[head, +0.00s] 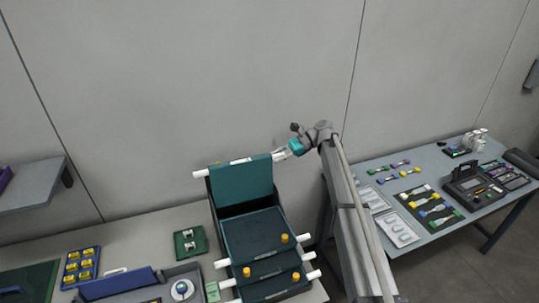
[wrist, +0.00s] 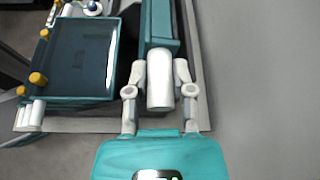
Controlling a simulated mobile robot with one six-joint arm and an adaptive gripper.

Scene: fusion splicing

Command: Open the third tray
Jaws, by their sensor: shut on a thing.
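A stack of dark green splice trays (head: 258,234) stands on the left table in the head view. My gripper (head: 281,155) is at the raised tray's upper right corner. In the wrist view, my gripper (wrist: 160,76) is shut on the white rod end (wrist: 160,88) of the raised tray (wrist: 160,22). I cannot tell the trays' numbering.
A small green board (head: 190,243), yellow parts in a blue holder (head: 81,266) and a grey tray (head: 160,288) lie left of the stack. The right table (head: 440,185) holds tools and coloured parts. A plain wall is close behind the stack.

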